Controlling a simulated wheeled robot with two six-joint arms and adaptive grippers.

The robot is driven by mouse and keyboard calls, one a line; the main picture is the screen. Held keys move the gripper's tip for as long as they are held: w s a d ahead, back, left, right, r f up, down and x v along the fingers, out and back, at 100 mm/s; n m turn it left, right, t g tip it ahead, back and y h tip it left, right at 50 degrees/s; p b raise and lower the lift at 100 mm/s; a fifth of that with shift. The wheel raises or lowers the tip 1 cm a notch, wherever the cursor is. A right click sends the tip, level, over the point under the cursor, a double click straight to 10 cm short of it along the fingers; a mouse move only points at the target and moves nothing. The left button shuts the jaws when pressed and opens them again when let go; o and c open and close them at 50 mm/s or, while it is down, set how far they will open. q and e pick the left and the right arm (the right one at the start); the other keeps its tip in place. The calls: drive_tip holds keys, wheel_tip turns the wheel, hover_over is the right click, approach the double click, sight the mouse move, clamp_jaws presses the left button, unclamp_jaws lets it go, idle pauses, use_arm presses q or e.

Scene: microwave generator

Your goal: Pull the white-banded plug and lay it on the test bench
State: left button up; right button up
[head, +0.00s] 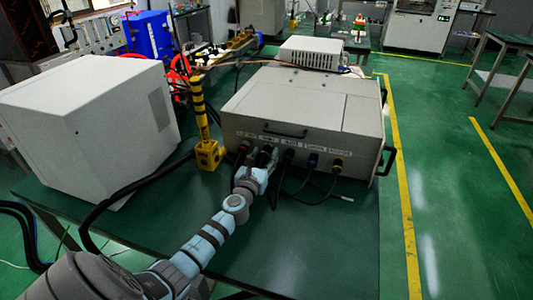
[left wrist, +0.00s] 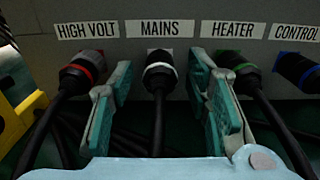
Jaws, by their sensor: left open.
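The white-banded plug (left wrist: 160,72) sits in the panel under the MAINS label in the left wrist view, its black cable hanging down. My left gripper (left wrist: 161,66) is open, with one teal finger on each side of this plug and visible gaps to it. In the head view my left gripper (head: 257,163) is at the front of the grey generator box (head: 290,115) and partly hides the plugs there. The green test bench (head: 315,235) has clear top in front of the box. My right gripper is not in view.
A red-banded plug (left wrist: 82,70) is left of the fingers; a green-banded plug (left wrist: 240,72) and blue plug (left wrist: 297,70) are right. A yellow-black post (head: 203,125) and white cabinet (head: 90,110) stand left of the generator. A loose cable end (head: 340,198) lies on the bench.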

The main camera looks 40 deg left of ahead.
sight(263, 159)
use_arm(q)
clamp_jaws()
drive_tip(key=shift+s+f, duration=0.1)
idle(0.3)
drive_tip(key=shift+s+d, duration=0.25)
drive_tip(key=shift+s, duration=0.35)
drive_tip(key=shift+p+v, duration=0.85)
drive_tip(key=shift+v, duration=1.45)
drive_tip(key=shift+f+b, duration=0.8)
drive_tip(key=shift+b, duration=0.05)
